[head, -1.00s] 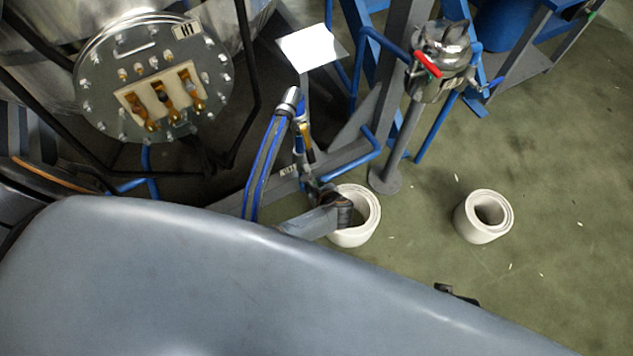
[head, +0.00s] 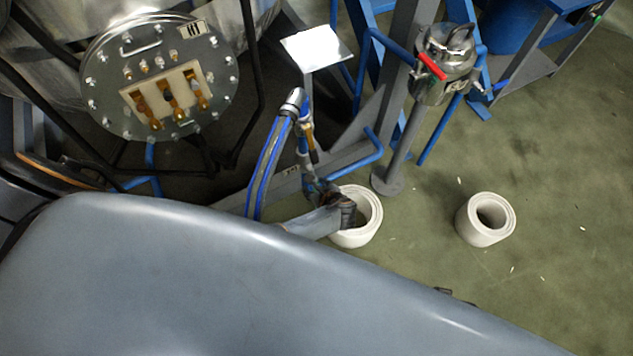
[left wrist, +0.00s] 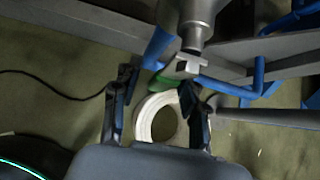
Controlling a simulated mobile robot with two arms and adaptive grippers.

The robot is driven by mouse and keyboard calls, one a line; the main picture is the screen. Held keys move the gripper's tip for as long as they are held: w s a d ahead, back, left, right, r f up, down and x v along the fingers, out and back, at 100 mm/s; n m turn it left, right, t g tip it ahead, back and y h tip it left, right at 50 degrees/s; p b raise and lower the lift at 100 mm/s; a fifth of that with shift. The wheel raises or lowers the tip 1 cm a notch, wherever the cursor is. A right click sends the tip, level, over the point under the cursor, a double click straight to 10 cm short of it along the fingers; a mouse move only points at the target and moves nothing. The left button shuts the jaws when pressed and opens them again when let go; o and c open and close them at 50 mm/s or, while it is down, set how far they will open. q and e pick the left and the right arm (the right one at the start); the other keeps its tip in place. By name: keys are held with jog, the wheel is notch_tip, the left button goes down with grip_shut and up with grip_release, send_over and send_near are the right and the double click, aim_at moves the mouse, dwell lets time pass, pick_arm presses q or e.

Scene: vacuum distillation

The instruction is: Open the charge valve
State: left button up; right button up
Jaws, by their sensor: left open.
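The valve fitting (left wrist: 188,66) shows in the left wrist view as a grey metal body below a wide pipe. A green handle (left wrist: 162,88) sits beside it, above a white ring-shaped pot. My left gripper (left wrist: 158,82) is open, with one dark finger on each side; the green handle lies between the fingertips. I cannot tell whether either finger touches it. In the head view, the lower end of the hosed pipe (head: 304,150) meets a dark cluster where my left gripper (head: 334,198) seems to be, partly hidden. My right gripper is not in view.
A white pot (head: 367,232) stands under the pipe, and another (head: 483,220) stands to its right. A metal vessel with a red handle (head: 432,66) stands on a post. A flanged plate (head: 110,85) is at upper left.

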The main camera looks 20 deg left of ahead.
pick_arm(q)
jog(key=v, duration=1.2)
dwell(0.4)
jog(key=s+a+f+n+g+h+p, duration=0.1)
jog(key=s+n+p, duration=0.4)
jog(key=s, duration=0.6)
jog(key=s+a+f+n+g+h+p, duration=0.2)
jog(key=s+a+n+p, duration=0.4)
jog(key=s+n, duration=0.4)
jog(key=s+a+f+n+g+h+p, duration=0.2)
jog(key=s+f+n+p, duration=0.3)
jog(key=s, duration=0.6)
jog(key=a+n+h+p, duration=0.1)
jog(key=n, duration=0.1)
jog(key=shift+s+a+n+h, duration=0.3)
jog(key=shift+a+n, duration=0.1)
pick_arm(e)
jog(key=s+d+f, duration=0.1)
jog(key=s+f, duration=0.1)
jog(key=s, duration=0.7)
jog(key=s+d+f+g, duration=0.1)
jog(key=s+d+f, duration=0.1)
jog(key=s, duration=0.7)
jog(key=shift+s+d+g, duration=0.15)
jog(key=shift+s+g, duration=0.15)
pick_arm(q)
jog(key=shift+f, duration=0.15)
jog(key=shift+c, duration=0.5)
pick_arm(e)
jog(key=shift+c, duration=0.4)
